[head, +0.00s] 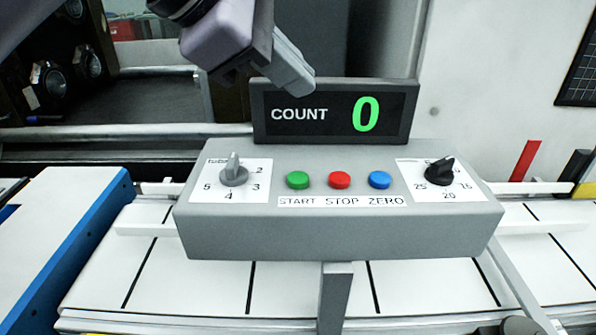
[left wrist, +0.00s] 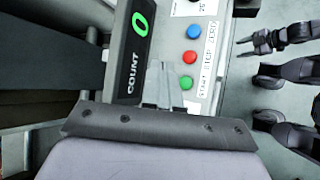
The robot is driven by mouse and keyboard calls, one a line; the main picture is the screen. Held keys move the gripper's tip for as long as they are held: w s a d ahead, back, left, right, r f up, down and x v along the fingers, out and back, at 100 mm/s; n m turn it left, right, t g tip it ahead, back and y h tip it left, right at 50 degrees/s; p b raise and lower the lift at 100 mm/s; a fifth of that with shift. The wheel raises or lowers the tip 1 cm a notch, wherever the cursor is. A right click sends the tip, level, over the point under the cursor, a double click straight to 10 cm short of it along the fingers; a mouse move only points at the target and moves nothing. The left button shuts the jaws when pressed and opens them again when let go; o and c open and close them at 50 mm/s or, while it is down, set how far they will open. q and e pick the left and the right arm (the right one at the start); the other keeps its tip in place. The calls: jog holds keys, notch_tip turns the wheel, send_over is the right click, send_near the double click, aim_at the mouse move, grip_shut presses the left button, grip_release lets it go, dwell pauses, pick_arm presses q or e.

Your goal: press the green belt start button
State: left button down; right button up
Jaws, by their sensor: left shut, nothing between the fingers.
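The green START button (head: 298,180) is on the sloped top of a grey control box (head: 340,235), left of the red STOP button (head: 340,180) and the blue ZERO button (head: 380,180). The green button also shows in the left wrist view (left wrist: 187,83). My left gripper (head: 306,88) is shut and empty, in front of the count display's upper left edge in the head view. Its fingertips (left wrist: 158,66) look apart from the green button, to its left in the wrist view.
The count display (head: 335,112) behind the buttons reads a green 0. A grey dial (head: 234,174) and a black dial (head: 440,172) flank the buttons. A white conveyor with dark lines runs below the box. A blue-edged white panel (head: 60,225) stands at left.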

pick_arm(q)
jog(key=shift+f, duration=0.15)
jog(key=b, duration=0.5)
send_over(292, 180)
notch_tip(292, 180, down, 8)
jog(key=shift+r, duration=0.1)
jog(key=shift+f+b, duration=0.4)
jog(key=shift+b, duration=0.2)
dwell(1.0)
jog(key=shift+f+b, duration=0.4)
jog(key=shift+b, duration=0.2)
